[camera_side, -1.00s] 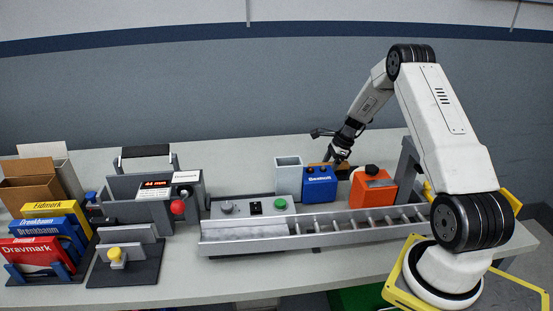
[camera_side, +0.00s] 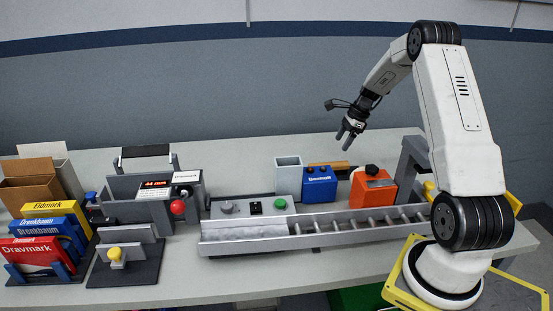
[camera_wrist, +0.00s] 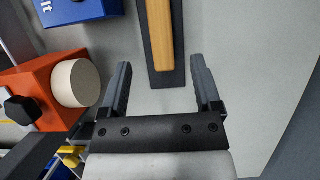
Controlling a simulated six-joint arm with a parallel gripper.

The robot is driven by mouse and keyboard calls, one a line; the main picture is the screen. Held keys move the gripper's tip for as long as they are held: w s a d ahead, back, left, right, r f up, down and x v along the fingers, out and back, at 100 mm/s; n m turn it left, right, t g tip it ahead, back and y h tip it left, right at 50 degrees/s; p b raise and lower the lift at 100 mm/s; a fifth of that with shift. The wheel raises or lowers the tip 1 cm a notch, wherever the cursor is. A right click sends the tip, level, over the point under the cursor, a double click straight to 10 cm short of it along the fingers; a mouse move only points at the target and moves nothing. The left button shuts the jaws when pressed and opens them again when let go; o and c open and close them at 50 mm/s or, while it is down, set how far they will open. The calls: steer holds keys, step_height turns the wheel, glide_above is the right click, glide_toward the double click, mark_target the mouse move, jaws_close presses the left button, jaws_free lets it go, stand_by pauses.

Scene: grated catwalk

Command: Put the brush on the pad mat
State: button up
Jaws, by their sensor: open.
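The brush (camera_wrist: 160,38) shows as a long wooden bar in the wrist view, running out of the top edge. It lies lengthwise on a narrow dark grey strip, which looks like the pad mat (camera_wrist: 166,80). The strip shows past the bar's near end and along its right side. In the side view the brush (camera_side: 343,164) is partly hidden behind the blue and orange boxes. My gripper (camera_side: 346,137) is open and empty, raised above the brush. In the wrist view its fingers (camera_wrist: 160,82) are spread on either side of the strip's near end, touching nothing.
An orange box (camera_side: 373,187) with a black knob and a blue box (camera_side: 319,184) stand in front of the brush. A white cylinder (camera_wrist: 75,83) is beside the orange box. A metal roller channel (camera_side: 320,227) runs along the front. The bench right of the strip is clear.

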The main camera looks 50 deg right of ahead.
steer(key=shift+v, duration=1.1)
steer(key=a+n, duration=0.2)
steer(key=a, duration=0.1)
steer(key=w+a+n, duration=0.1)
steer(key=a+n, duration=0.1)
steer(key=a, duration=0.2)
steer(key=w+a+r+n+g+h, duration=0.1)
steer(key=a+n, duration=0.1)
steer(key=a, duration=0.2)
steer(key=shift+w, duration=0.2)
steer(key=a+n, duration=0.2)
steer(key=a, duration=0.1)
steer(key=a+n, duration=0.2)
steer(key=a, duration=0.1)
steer(key=s+a+n+h, duration=0.1)
steer(key=a+n, duration=0.1)
steer(key=a, duration=0.1)
steer(key=shift+a+r+n+g, duration=0.3)
steer(key=shift+a+r, duration=0.05)
steer(key=shift+a, duration=0.05)
steer(key=s+a+n, duration=0.5)
steer(key=a+n, duration=0.2)
steer(key=a, duration=0.1)
steer(key=s+a+n+t+h, duration=0.1)
steer(key=s+a+n, duration=0.4)
steer(key=a+n, duration=0.2)
steer(key=shift+a+f, duration=0.25)
steer(key=shift+a, duration=0.35)
